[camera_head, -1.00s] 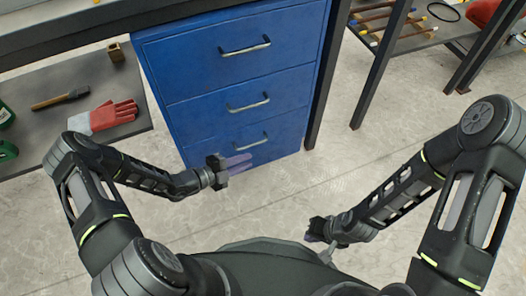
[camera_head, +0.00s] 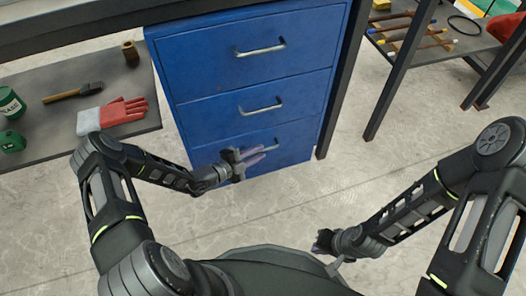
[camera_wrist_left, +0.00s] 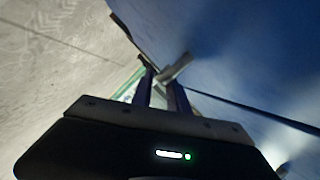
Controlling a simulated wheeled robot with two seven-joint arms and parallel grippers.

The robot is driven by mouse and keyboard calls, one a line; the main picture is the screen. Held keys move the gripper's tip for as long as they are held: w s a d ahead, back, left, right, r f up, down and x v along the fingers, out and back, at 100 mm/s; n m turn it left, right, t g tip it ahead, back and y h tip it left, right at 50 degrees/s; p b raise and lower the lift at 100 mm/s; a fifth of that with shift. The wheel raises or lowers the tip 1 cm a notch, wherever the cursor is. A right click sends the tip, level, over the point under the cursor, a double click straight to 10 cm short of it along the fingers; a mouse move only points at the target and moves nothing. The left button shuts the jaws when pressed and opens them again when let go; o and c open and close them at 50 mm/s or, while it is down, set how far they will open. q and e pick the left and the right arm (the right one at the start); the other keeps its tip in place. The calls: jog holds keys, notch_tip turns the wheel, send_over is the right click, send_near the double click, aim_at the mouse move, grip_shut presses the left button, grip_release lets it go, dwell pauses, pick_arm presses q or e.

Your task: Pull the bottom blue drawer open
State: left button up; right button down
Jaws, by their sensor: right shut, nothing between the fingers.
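The blue cabinet has three drawers, all closed. The bottom blue drawer (camera_head: 295,150) has a silver bar handle, partly hidden behind my left gripper. My left gripper (camera_head: 258,154) is in front of that drawer, its two purple fingers apart and pointing at the handle. In the left wrist view a metal handle (camera_wrist_left: 176,69) shows at the fingertips of my left gripper (camera_wrist_left: 162,84); I cannot tell whether it lies between them or touches. My right gripper (camera_head: 322,240) is low over the floor, away from the cabinet, shut and empty.
The middle drawer (camera_head: 215,112) and top drawer (camera_head: 210,65) are above. A dark table leg (camera_head: 345,85) stands right of the cabinet. The floor in front is clear.

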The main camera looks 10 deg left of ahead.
pick_arm(q)
jog(key=shift+x, duration=1.4)
grip_shut()
dwell(0.4)
